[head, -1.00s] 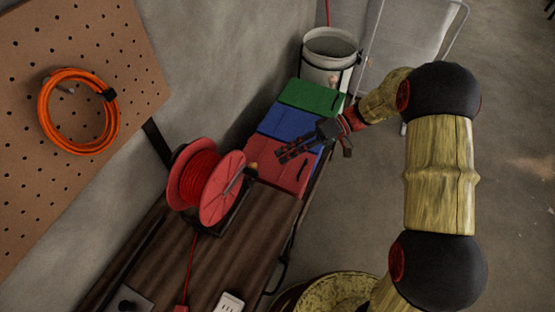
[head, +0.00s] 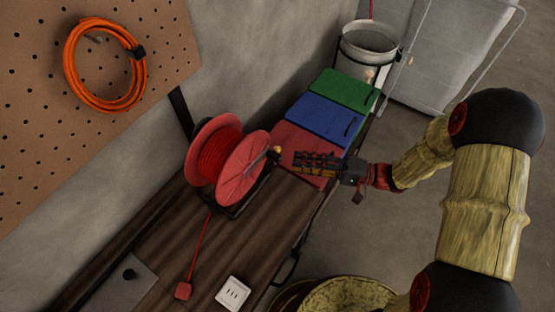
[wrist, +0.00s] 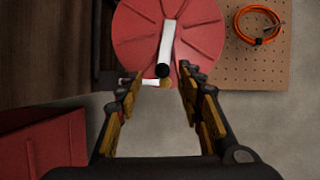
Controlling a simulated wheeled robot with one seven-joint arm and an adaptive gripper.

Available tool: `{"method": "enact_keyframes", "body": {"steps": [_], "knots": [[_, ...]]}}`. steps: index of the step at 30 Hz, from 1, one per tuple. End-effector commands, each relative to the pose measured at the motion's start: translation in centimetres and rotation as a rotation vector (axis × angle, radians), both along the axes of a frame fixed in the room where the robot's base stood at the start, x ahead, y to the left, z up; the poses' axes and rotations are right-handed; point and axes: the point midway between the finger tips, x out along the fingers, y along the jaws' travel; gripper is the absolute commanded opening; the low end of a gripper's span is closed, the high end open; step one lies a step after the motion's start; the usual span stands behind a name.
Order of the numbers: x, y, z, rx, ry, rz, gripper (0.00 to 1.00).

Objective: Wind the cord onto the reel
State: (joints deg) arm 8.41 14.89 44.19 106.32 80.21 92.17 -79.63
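The red reel (head: 243,170) stands on the wooden bench, with red cord (head: 213,155) wound around its drum. A tail of cord runs down from it across the bench to a red plug (head: 183,290). My gripper (head: 300,161) is right of the reel, pointing at the crank. In the wrist view my gripper (wrist: 160,92) is open and empty. The crank knob (wrist: 166,84) shows between the fingertips, seemingly just beyond them, with the reel face (wrist: 130,35) behind.
Red, blue (head: 320,118) and green (head: 343,90) folded cloth-like pieces or boxes line the bench behind my gripper. A white bucket (head: 366,55) stands beyond. A white socket (head: 233,291) lies at the front. An orange cord coil (head: 70,65) hangs on the pegboard (head: 40,150).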

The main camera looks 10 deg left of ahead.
Motion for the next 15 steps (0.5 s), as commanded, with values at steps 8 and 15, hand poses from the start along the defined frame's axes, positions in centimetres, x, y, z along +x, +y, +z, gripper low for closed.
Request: {"method": "enact_keyframes", "body": {"steps": [8, 15], "knots": [[0.5, 2.5, 0.3, 0.012, -0.001, -0.026, 0.38], [0.5, 6.1, 0.3, 0.012, -0.001, -0.026, 0.38]]}}
